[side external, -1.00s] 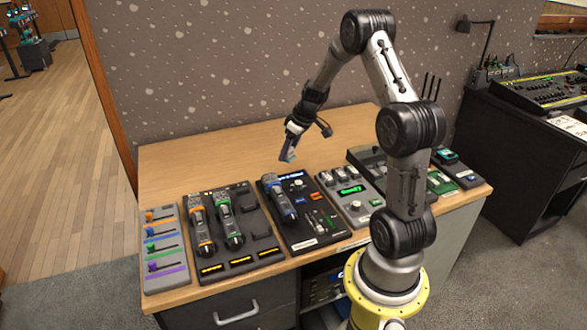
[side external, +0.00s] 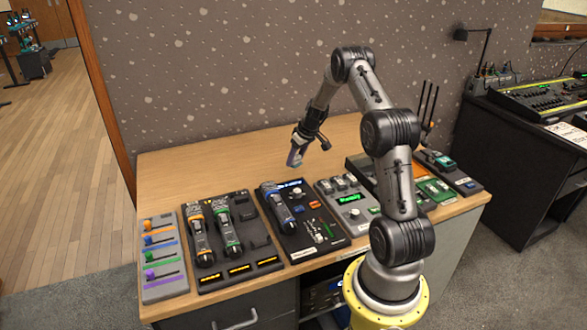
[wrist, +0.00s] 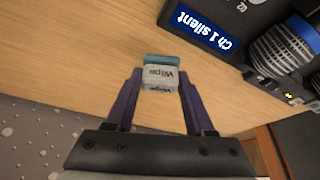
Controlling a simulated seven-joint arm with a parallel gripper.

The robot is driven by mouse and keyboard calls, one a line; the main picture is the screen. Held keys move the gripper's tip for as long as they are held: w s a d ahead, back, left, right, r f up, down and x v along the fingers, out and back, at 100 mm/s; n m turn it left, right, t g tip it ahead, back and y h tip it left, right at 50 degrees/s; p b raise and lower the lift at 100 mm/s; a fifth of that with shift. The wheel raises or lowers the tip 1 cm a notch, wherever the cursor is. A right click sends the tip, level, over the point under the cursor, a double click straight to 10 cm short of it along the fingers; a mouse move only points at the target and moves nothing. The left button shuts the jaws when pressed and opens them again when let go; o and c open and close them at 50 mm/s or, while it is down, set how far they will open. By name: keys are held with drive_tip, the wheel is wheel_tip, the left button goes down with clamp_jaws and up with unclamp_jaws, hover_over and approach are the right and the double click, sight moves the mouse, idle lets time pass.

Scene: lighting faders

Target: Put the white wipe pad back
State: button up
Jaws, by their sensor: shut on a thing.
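The wipe pad (wrist: 160,78) is a small white block with "Wipe" printed on it and a teal strip along its far edge. My gripper (wrist: 161,88) is shut on it, with the purple fingers on either side. In the side external view, my gripper (side external: 295,158) is over the bare back part of the wooden desk (side external: 215,160), behind the blue-ringed microphone panel. The pad shows there only as a small pale tip. I cannot tell the exact gap between pad and desk.
The microphone panel (side external: 322,222), with its "Ch 1 silent" display (wrist: 203,28), is close to my gripper. A two-microphone dock (side external: 262,238) and fader strip (side external: 165,268) stand left. A grey box with a green display (side external: 350,198) stands right. The desk's back left is clear.

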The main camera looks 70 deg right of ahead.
sight(294, 176)
drive_tip(key=shift+w+d+f, duration=0.45)
drive_tip(key=shift+d+f, duration=0.05)
drive_tip(key=shift+f, duration=0.25)
drive_tip(key=shift+w+d+f, duration=0.4)
drive_tip(key=shift+d+f, duration=0.05)
drive_tip(key=shift+f, duration=1.75)
drive_tip(key=shift+f, duration=0.15)
drive_tip(key=o, duration=1.3)
